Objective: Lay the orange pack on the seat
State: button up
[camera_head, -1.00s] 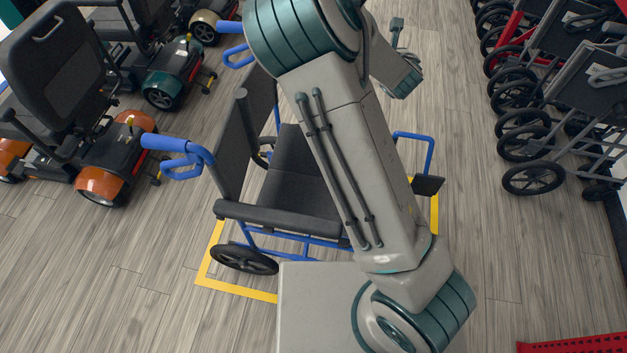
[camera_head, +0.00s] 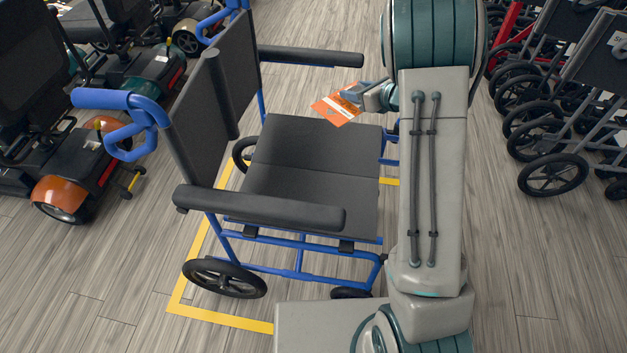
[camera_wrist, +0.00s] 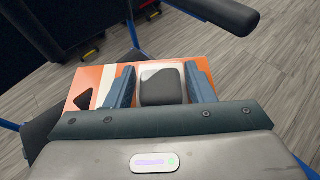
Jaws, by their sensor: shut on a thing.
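The orange pack (camera_head: 338,107) is orange with white parts and shows just left of my arm in the head view. My gripper (camera_head: 362,96) is shut on it and holds it near the far front corner of the seat, seemingly above seat height. In the wrist view the pack (camera_wrist: 100,82) lies between and beyond my two fingers (camera_wrist: 160,85), with a dark block between them. The seat (camera_head: 310,170) is the dark, bare cushion of a blue-framed wheelchair. My arm hides part of the wheelchair's front.
The wheelchair has a near armrest (camera_head: 260,208), a far armrest (camera_head: 310,56) and an upright backrest (camera_head: 215,95). It stands in a yellow floor outline (camera_head: 220,318).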

notch_tip(320, 180, down, 8)
jog(key=s+d+n+g+y+b, duration=0.1)
jog(key=s+n+g+y+b, duration=0.15)
jog(key=b, duration=0.65)
jog(key=n+b, duration=0.1)
jog(key=b, duration=0.6)
send_over(318, 164)
jog(key=shift+g, duration=0.35)
notch_tip(318, 164, down, 8)
jog(key=shift+r, duration=0.1)
jog(key=shift+w+f+b, duration=0.1)
jog(key=shift+f+b, duration=0.7)
jog(key=shift+f, duration=1.25)
jog(key=shift+f+b, duration=0.45)
jog(key=shift+b, duration=0.35)
jog(key=o, duration=1)
jog(key=shift+r, duration=0.1)
